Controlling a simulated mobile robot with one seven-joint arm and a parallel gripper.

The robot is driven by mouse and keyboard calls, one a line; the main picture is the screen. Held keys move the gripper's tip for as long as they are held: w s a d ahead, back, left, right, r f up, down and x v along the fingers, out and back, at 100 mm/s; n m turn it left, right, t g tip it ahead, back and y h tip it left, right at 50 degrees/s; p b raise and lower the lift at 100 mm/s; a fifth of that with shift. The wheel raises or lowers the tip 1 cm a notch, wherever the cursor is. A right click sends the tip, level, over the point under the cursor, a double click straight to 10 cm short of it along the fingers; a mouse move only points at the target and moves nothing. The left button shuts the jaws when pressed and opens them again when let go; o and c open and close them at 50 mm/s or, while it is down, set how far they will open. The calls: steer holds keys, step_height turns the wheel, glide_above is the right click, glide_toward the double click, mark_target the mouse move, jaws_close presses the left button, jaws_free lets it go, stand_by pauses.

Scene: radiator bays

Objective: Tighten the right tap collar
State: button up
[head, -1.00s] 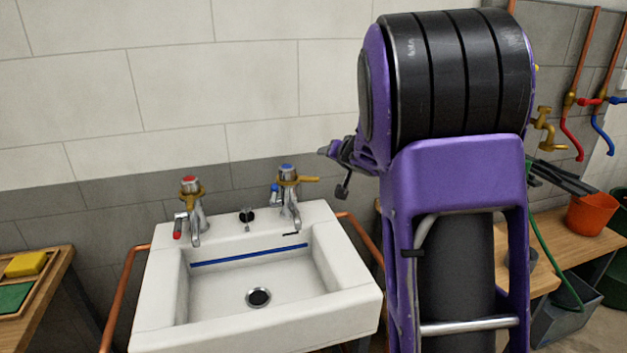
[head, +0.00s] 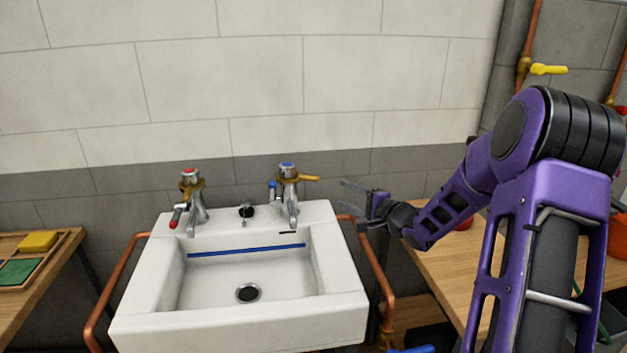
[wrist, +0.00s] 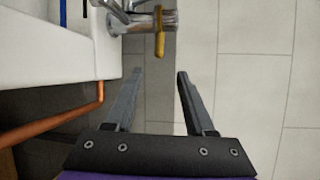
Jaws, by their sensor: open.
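The right tap (head: 288,190) has a chrome body, a blue-marked top and a brass collar (head: 289,175) with a yellow lever (head: 309,178) pointing right. It stands at the sink's back right corner. In the wrist view the tap (wrist: 130,20) is at the top, with its yellow lever (wrist: 159,30) just beyond the fingertips. My gripper (head: 350,187) is to the right of the tap, apart from it, its fingers pointing left. The wrist view shows the gripper (wrist: 159,73) open with nothing between the fingers.
The left tap (head: 191,195) has a red-marked top. The white sink (head: 140,325) lies below both taps. Copper pipes (head: 372,262) run beside it. A wooden bench (head: 440,272) is at right; a tray with a yellow sponge (head: 38,241) is at left. The tiled wall stands behind.

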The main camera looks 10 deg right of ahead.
mark_target(313, 180)
steer(key=b+x, duration=0.2)
steer(key=x, duration=1.4)
steer(key=shift+w+a+f, duration=0.1)
steer(key=shift+w+a, duration=0.1)
steer(key=shift+w, duration=0.15)
jaws_close()
stand_by(0.6)
